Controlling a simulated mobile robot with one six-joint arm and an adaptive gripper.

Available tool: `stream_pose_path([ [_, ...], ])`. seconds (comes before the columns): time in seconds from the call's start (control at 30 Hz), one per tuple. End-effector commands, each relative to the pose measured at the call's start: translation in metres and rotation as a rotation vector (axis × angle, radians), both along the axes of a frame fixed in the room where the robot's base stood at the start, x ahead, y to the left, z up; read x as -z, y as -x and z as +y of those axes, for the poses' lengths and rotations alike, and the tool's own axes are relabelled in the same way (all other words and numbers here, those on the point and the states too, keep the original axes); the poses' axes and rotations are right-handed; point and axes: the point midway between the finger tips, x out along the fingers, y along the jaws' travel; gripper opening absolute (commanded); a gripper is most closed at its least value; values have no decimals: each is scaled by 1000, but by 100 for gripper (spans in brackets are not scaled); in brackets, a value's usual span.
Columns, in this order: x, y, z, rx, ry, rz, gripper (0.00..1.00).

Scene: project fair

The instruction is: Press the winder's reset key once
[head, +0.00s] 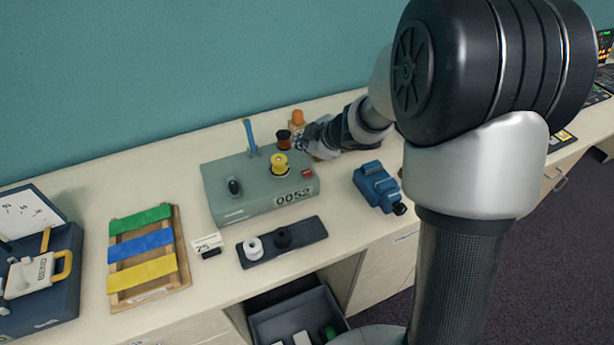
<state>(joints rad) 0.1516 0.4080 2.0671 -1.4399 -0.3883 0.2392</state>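The winder (240,205) is a grey-green box on the table, with a counter reading 0052 on its front. A small red key (307,172) sits on its right end, near the counter; I take it for the reset key, but no label is readable. A yellow spool (280,163) and a dark knob (234,187) are on its top, and a blue lever (249,137) stands up at its back. My gripper (308,143) is just behind the winder's right end, beyond the red key. Its fingers are small and dark here, so its opening is unclear.
A brown spool (284,139) and an orange spool (298,117) stand beside my gripper. A blue device (377,187) is right of the winder. A dark holder (313,231) with white and black spools lies in front, beside a number card (205,246). A striped board (176,215) is left.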

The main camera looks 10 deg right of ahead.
Motion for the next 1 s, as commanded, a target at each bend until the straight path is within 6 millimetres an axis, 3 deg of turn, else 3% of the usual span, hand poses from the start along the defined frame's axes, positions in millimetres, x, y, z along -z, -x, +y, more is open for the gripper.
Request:
stream_pose_path([
  [0.03, 13, 0, 0, -1, 1, 0, 0],
  [0.4, 58, 0, 0, 1, -1, 0, 0],
  [1.0, 63, 0, 0, 1, 0, -1, 0],
])
